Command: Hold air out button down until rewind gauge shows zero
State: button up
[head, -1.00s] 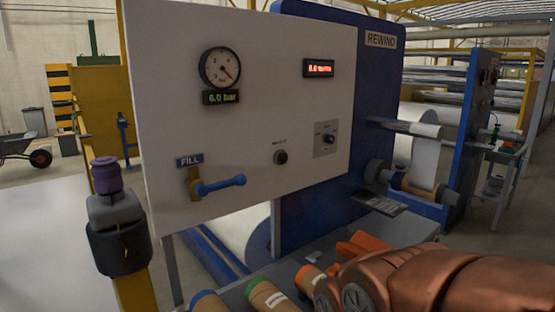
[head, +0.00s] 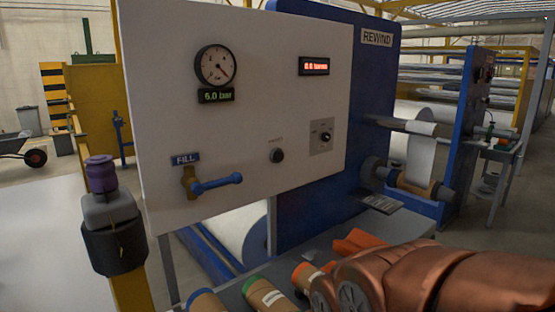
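The rewind gauge (head: 217,66) is a round dial on the white panel (head: 260,110), and the display (head: 216,96) under it reads 6.0 bar. A dark round button (head: 277,156) sits low on the panel with a small label above it, too blurred to read. I cannot tell for sure that it is the air out button. Nothing touches it. My copper-coloured arm shows at the lower right, below the panel. My gripper is not in view.
A blue lever valve marked FILL (head: 215,184) is at the panel's lower left. A knob (head: 325,137) and red display (head: 314,66) are on its right. Several cores (head: 264,293) lie below. A post with a purple top (head: 102,175) stands at the left.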

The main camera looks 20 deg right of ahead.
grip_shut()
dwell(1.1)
